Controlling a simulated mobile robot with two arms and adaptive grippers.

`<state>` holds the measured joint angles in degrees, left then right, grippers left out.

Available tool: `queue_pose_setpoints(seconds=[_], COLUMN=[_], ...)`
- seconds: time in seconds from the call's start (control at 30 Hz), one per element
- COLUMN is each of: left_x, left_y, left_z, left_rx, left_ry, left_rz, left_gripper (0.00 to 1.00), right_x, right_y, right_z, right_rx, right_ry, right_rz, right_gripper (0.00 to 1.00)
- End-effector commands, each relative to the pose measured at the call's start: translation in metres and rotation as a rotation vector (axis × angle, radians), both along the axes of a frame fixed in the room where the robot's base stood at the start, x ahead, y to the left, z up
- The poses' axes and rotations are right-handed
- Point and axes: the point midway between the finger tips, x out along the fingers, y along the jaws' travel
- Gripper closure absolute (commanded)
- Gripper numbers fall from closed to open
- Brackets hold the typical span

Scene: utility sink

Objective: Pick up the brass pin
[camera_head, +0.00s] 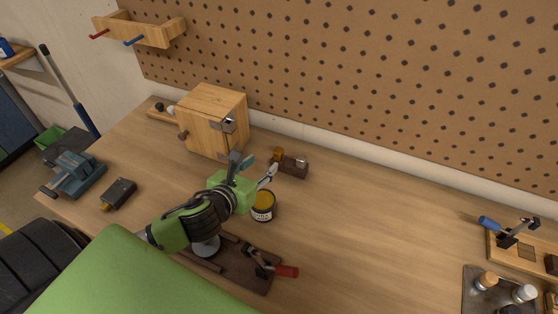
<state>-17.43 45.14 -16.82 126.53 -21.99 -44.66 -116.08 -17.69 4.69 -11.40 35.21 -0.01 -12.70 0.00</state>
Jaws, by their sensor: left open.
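A small brass-coloured piece (278,153), which looks like the brass pin, is at the left end of a dark brown block (294,166) on the workbench. Whether it sits in the block or beside it is too small to tell. My left gripper (260,167) is open and empty, just left of the brass piece and apart from it. Its fingers point toward the back right of the bench. My right gripper is not in view.
A wooden box (213,119) stands behind my left gripper. A dark board with a red-handled clamp (262,270) lies in front. The bench's right middle (385,215) is clear.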

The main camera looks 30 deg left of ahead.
Motion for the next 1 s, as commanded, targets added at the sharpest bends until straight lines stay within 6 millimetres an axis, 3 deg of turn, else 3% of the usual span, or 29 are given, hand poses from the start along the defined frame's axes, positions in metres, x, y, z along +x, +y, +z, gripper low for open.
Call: queue_pose_setpoints(seconds=[0.03,0.17,0.6,1.0], left_x=[0.0,0.008,0.072,0.097], left_y=[0.0,0.001,0.005,0.007], left_z=[-0.009,-0.011,-0.037,-0.051], left_rx=[0.0,-0.001,-0.001,-0.003], left_ry=[0.0,-0.002,-0.001,0.0], left_rz=[0.0,0.002,0.003,0.002], left_gripper=[0.6,0.6,0.6,0.6], right_x=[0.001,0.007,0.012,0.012], right_y=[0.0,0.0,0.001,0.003], right_z=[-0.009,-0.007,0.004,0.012], right_rx=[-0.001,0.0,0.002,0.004], right_ry=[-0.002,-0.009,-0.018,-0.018], right_rz=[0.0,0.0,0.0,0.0], right_gripper=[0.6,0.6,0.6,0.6])
